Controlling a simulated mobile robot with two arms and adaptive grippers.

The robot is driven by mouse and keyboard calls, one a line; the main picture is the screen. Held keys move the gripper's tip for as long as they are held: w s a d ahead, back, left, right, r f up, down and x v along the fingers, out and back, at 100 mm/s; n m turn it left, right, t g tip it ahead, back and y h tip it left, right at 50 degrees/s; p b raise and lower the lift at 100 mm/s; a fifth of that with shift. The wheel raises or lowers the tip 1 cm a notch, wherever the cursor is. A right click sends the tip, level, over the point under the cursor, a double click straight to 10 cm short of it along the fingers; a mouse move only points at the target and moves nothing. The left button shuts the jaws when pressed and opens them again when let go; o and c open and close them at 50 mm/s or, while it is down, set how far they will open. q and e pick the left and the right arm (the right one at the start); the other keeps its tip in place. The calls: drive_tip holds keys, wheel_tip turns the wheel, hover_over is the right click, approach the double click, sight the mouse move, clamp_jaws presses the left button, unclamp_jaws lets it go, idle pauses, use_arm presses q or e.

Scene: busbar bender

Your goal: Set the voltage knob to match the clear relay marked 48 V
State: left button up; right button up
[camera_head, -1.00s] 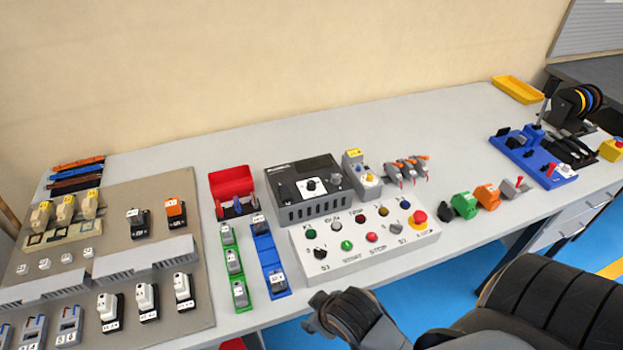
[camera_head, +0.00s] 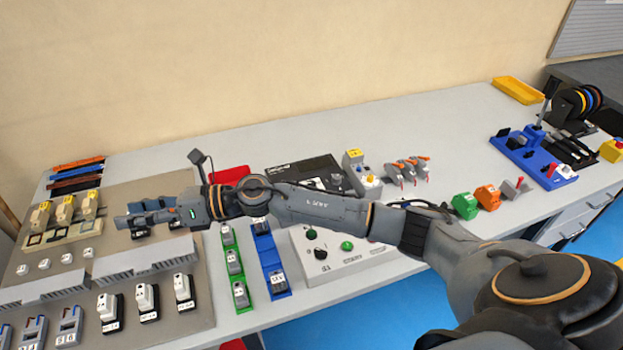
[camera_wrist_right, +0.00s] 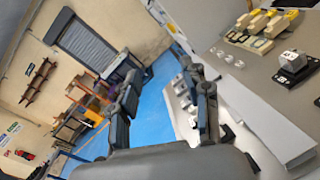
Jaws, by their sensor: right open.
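My right gripper (camera_head: 124,214) is open and empty, reaching left over the grey-brown component board. Its spread fingers also show in the wrist view (camera_wrist_right: 156,70). In the wrist view a clear relay (camera_wrist_right: 291,60) on a black base stands right of the fingers, apart from them; its marking is too small to read. In the head view the gripper covers most of this relay's area. A black-topped control unit (camera_head: 312,168) stands mid-table; my right arm hides its front and central knob. My left gripper is not in view.
A button panel (camera_head: 325,266) lies partly under my arm. Green (camera_head: 236,274) and blue (camera_head: 270,268) rails and several white relays (camera_head: 147,300) stand near the front. Grey ducts (camera_head: 135,262) cross the board.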

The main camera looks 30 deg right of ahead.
drive_tip(key=w+d+f+n+g+h, duration=0.1)
drive_tip(key=d+f+n+g+h, duration=0.15)
drive_tip(key=n, duration=0.25)
drive_tip(key=n+g+h, duration=0.5)
drive_tip(key=h, duration=0.9)
hover_over(312, 183)
drive_tip(key=shift+t, duration=0.25)
wheel_tip(312, 183, down, 14)
drive_tip(key=p, duration=0.3)
clamp_jaws()
